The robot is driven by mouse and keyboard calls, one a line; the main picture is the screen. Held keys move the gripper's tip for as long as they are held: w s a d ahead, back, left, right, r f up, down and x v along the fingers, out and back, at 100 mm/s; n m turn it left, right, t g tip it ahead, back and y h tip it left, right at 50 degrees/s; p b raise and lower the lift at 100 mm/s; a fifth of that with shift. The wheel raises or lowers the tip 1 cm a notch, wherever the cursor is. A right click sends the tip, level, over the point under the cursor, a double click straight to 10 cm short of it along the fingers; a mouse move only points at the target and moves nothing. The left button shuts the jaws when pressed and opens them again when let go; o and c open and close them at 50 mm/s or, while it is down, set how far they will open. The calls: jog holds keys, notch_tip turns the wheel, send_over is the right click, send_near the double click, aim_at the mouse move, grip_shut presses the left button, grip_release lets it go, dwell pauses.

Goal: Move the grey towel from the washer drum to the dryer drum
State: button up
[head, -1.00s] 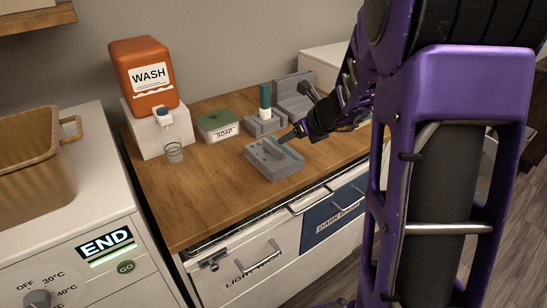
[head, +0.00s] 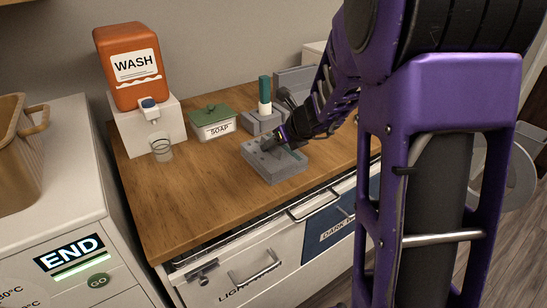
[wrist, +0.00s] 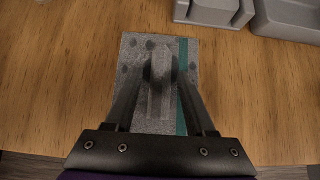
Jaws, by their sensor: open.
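No grey towel shows in either current view, and neither drum opening can be made out. A white machine (head: 75,215) with a lit END display and temperature marks stands at the left of the head view; only its top and upper front show. My gripper (head: 272,143) is at a grey block (head: 280,173) on the wooden counter. In the wrist view my gripper (wrist: 158,82) is open, its fingers over the block (wrist: 150,120). A dark, blurred shape lies between the fingertips, and a teal strip runs along the block's right side. I cannot tell whether the fingers touch the block.
An orange WASH container (head: 130,68) sits on a white stand (head: 170,115), with a clear cup (head: 161,150) before it. A green-lidded SOAP box (head: 213,124) and a teal-topped bottle (head: 264,92) stand behind. Drawers (head: 240,275) front the counter. A round grey rim (head: 522,180) shows at right.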

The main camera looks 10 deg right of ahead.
jog(key=shift+r, duration=0.1)
jog(key=shift+s, duration=0.1)
grip_shut()
dwell(1.2)
